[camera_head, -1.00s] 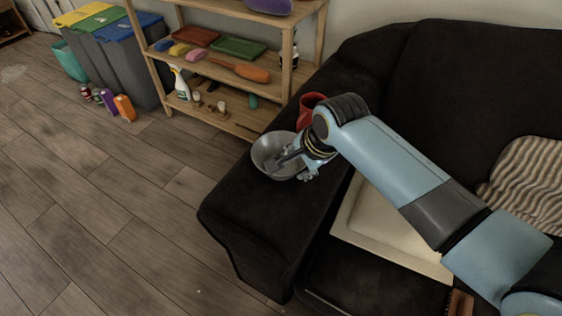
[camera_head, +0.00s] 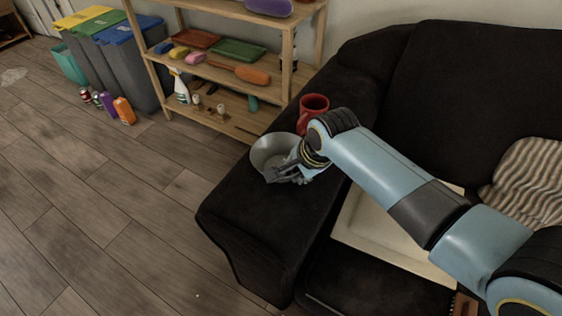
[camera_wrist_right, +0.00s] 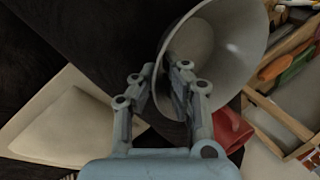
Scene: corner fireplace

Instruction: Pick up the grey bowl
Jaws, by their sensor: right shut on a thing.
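The grey bowl (camera_head: 268,148) is at the black sofa's armrest, just left of my right gripper (camera_head: 286,174) in the head view. In the right wrist view the bowl (camera_wrist_right: 222,50) opens toward the right, and its rim lies between the two fingers of my right gripper (camera_wrist_right: 163,85). My right gripper is shut on the bowl's near wall. Whether the bowl still touches the armrest I cannot tell. My left gripper is not in view.
A red mug (camera_head: 313,110) stands on the armrest close behind my right gripper; it also shows in the wrist view (camera_wrist_right: 232,128). A cream tray (camera_head: 375,240) lies on the sofa seat. A wooden shelf (camera_head: 225,75) stands behind.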

